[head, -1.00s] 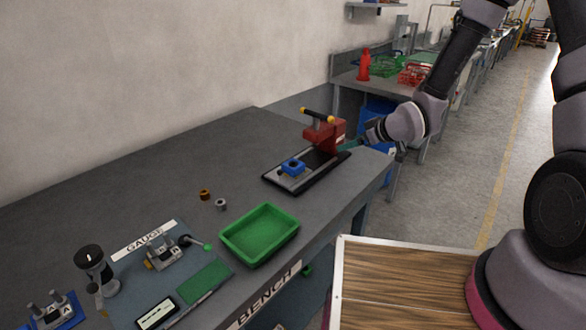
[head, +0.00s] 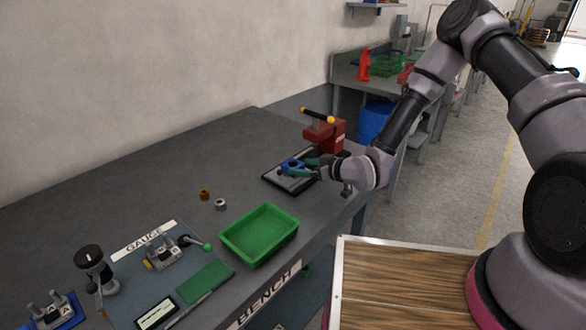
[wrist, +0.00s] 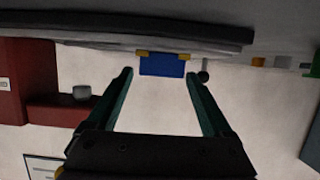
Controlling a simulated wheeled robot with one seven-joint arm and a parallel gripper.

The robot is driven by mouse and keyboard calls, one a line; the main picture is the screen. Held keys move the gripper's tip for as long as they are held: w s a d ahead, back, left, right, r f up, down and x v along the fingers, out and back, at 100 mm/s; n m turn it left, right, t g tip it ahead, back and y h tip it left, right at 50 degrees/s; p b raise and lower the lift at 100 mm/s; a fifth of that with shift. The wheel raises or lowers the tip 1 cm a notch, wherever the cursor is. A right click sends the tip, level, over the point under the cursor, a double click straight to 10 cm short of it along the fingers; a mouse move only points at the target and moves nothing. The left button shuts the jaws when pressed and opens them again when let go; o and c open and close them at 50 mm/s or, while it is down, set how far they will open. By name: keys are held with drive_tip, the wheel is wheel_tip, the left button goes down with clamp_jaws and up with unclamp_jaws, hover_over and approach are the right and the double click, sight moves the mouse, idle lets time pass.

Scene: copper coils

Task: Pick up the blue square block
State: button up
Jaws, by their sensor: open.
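The blue square block (head: 291,166) sits on the dark flat base (head: 272,181) of the red press, near the far right end of the bench. In the wrist view the blue block (wrist: 162,66) is at upper centre, with yellowish bits at its top corners. My gripper (head: 304,168) is open, reaching in low from the right with its teal fingers at the block. In the wrist view my gripper (wrist: 160,74) has one finger to each side of the block, with gaps; how deep the block sits between the tips is unclear.
The red press (head: 325,134) with a black, yellow-ended handle stands just behind my gripper. A green tray (head: 259,235), a copper-coloured ring (head: 204,194) and a grey ring (head: 220,204) lie to the left. The gauge board (head: 150,270) is farther left. Bench between is clear.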

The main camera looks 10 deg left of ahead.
sight(296, 165)
drive_tip(key=x, duration=0.4)
drive_tip(key=shift+a+f, duration=0.1)
drive_tip(key=shift+a, duration=0.2)
drive_tip(key=shift+c, duration=0.3)
drive_tip(key=c, duration=1)
drive_tip(key=shift+w, duration=0.1)
clamp_jaws()
